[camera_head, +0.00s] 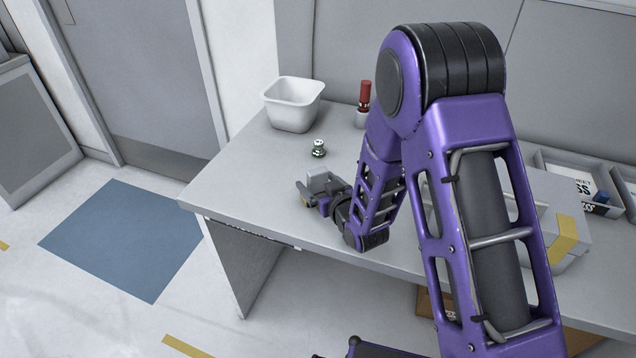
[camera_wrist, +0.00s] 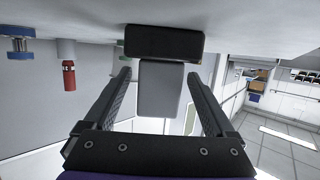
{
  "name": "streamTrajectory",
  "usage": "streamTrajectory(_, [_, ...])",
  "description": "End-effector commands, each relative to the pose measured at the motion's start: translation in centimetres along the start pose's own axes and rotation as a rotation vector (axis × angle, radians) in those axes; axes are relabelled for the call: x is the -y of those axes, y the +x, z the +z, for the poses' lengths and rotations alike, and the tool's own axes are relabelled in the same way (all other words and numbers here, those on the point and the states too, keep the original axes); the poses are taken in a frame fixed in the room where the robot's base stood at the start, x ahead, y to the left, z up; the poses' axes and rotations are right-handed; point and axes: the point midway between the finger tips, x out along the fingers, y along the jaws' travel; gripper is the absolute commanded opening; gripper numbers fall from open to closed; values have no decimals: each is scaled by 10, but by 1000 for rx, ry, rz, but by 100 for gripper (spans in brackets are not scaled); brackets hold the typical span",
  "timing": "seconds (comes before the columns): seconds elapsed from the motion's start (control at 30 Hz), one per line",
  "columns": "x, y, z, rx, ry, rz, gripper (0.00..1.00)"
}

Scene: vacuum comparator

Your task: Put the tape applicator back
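I cannot tell for certain which thing is the tape applicator. A small grey block (camera_head: 325,182) is at my gripper, near the front left of the table. In the wrist view, whose picture is upside down, a grey block (camera_wrist: 160,92) with a wider black part (camera_wrist: 165,42) lies between my fingers. My gripper (camera_wrist: 159,73) is low over the table, its fingers apart on both sides of the block. Small gaps show between the fingers and the grey part. Contact at the fingertips is unclear.
On the table (camera_head: 250,185) stand a white tub (camera_head: 293,104), a small metal piece (camera_head: 319,148) and a red-topped item (camera_head: 364,96), partly behind my arm. Grey bins (camera_head: 575,170) and a box with a yellow stripe (camera_head: 566,240) are at the right. The table's left end is clear.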

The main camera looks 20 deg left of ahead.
Motion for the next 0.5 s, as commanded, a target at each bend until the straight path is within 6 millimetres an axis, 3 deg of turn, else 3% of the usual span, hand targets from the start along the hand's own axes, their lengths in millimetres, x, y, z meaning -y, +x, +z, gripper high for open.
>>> streamTrajectory(0.27, [0,-2,-6,0,0,0,90])
streamTrajectory(0.5, [-1,-48,-3,1,2,2,90])
